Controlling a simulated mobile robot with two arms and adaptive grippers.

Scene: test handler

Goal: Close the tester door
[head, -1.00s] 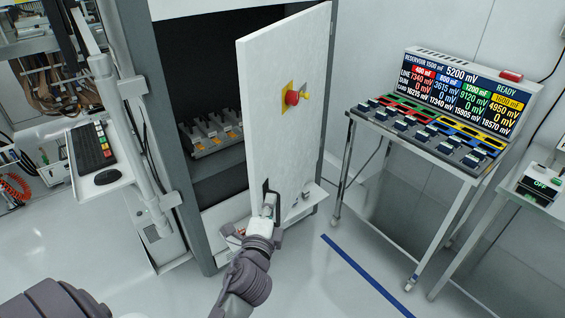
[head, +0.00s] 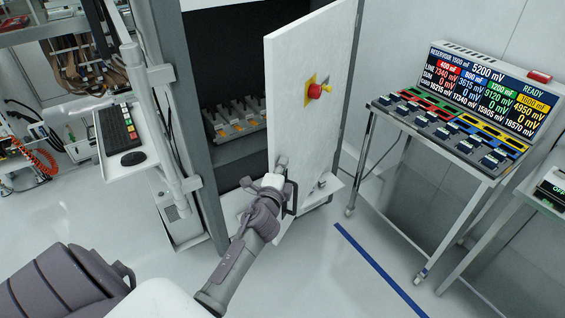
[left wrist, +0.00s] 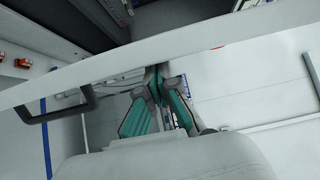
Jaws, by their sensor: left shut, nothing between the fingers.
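The white tester door (head: 300,110) stands ajar in the head view, with the dark tester interior (head: 215,60) showing to its left. A dark bar handle (head: 291,197) is low on its face, partly behind my left gripper. My left gripper (head: 281,165) is shut and empty, its tips at the door's lower face near the free left edge. Contact looks likely but is not certain. In the left wrist view the gripper's teal-padded fingers (left wrist: 157,75) meet at the white door panel (left wrist: 120,78), with the handle (left wrist: 62,110) apart to their left. My right gripper is not in view.
A red knob on a yellow plate (head: 315,91) sticks out from the door. A console stand (head: 455,150) stands to the right. A keyboard shelf (head: 128,150) is at the left. Floor with a blue stripe (head: 378,270) is clear in front.

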